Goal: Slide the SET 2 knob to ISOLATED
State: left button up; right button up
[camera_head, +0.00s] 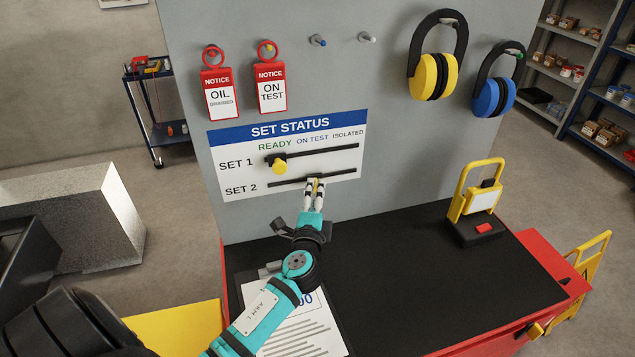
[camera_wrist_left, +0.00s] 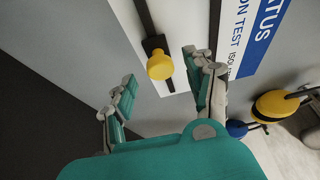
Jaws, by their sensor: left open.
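The SET STATUS board (camera_head: 225,180) has READY, ON TEST and ISOLATED columns. The SET 2 track (camera_head: 342,175) is the lower dark slot. My left gripper (camera_head: 316,181) is open at about the middle of this track, roughly below ON TEST, and largely hides the yellow SET 2 knob. In the left wrist view the SET 2 knob (camera_wrist_left: 159,66) stands on its track, ahead of and between the spread fingers (camera_wrist_left: 163,90), with gaps visible on both sides. The SET 1 knob (camera_head: 280,167) is near the READY end of the upper track. My right gripper is out of view.
Red tags (camera_head: 219,95) hang above the board. Yellow earmuffs (camera_head: 428,78) and blue earmuffs (camera_head: 488,98) hang at the upper right. A yellow lockout device (camera_head: 477,205) stands on the black bench top (camera_head: 400,280), with a clipboard (camera_head: 315,325) in front. The bench middle is clear.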

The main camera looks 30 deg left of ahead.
pick_arm(q)
jog(key=shift+x, duration=1.9)
grip_shut()
jog(key=shift+d+f, duration=0.1)
